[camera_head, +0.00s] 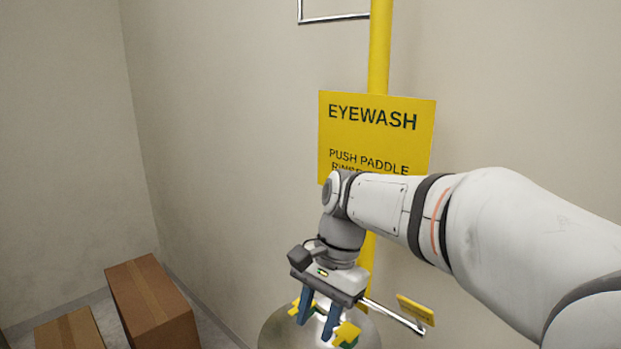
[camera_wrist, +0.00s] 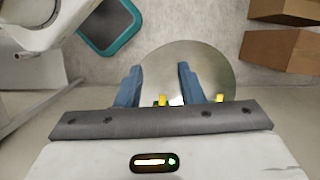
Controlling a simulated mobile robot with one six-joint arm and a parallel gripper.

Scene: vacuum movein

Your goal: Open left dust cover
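The eyewash bowl (camera_head: 275,333) is a round metal basin at the bottom of the head view, and it also shows in the wrist view (camera_wrist: 205,60). Two small yellow dust covers show over it: the left one (camera_head: 297,309) and the right one (camera_head: 347,331). In the wrist view, one yellow cover (camera_wrist: 162,100) appears between my fingers and the other (camera_wrist: 220,98) outside them. My gripper (camera_head: 316,326) points down over the bowl, its two blue fingers apart with nothing held. The fingers partly hide the covers. I cannot tell whether a finger touches one.
A metal rod with a yellow paddle (camera_head: 415,310) sticks out right of the bowl. A yellow pipe (camera_head: 379,50) and eyewash sign (camera_head: 376,125) stand at the wall behind. Cardboard boxes (camera_head: 150,300) lie at the left. A teal-rimmed bin (camera_wrist: 128,40) shows in the wrist view.

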